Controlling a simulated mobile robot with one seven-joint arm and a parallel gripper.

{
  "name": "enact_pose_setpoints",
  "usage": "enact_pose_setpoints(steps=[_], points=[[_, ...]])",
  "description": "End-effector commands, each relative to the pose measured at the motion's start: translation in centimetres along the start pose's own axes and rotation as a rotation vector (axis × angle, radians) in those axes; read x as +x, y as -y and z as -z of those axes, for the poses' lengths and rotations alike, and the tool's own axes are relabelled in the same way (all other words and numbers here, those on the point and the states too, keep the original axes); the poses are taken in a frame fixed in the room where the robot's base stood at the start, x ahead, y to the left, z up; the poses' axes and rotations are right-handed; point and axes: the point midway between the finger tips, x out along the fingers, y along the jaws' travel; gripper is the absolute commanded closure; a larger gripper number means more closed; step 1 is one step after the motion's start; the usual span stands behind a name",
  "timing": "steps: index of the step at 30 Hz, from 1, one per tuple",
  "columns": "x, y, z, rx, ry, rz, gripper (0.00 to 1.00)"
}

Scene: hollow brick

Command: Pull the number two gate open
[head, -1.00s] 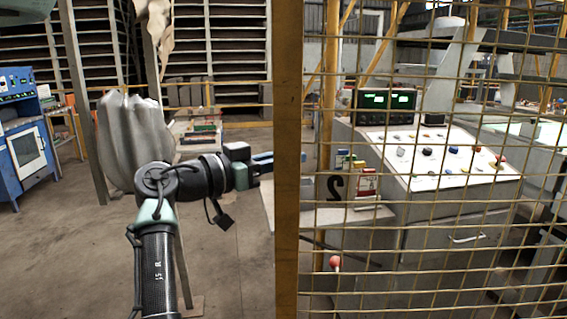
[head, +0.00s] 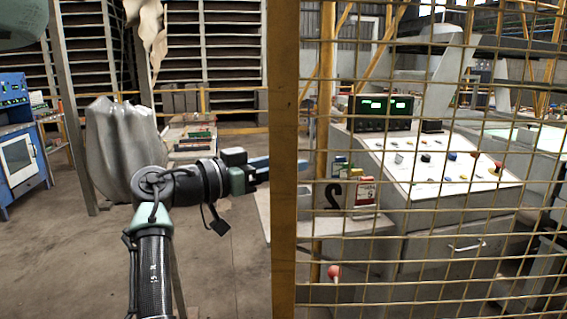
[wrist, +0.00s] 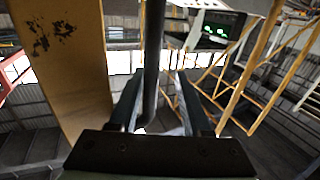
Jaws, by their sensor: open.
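The gate has a yellow upright (head: 284,160) and wire mesh (head: 440,230) filling the right of the head view. A black number 2 (head: 334,197) shows in the mesh's lower left part. My gripper (head: 262,172) points right, close to the left side of the upright; its fingertips are partly hidden there. In the wrist view my gripper's fingers (wrist: 160,80) are apart, with a dark upright bar (wrist: 153,55) between them. I cannot tell whether they touch it. The worn yellow upright also shows left of the fingers in the wrist view (wrist: 62,65).
Behind the mesh stands a control desk (head: 440,165) with coloured knobs and a green-lit display (head: 384,112). A grey sack (head: 120,150) and a blue cabinet (head: 22,160) are at left. Open floor (head: 70,260) lies at the lower left.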

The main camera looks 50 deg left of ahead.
Motion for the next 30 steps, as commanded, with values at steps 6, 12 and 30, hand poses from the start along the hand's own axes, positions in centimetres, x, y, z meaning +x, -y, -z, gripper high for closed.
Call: enact_pose_setpoints(steps=[6, 12, 30], points=[[0.0, 0.0, 0.1, 0.001, -0.002, 0.001, 0.50], [-0.1, 0.1, 0.1, 0.001, -0.003, 0.003, 0.50], [-9.4, 0.1, -0.1, 0.002, -0.003, 0.005, 0.50]])
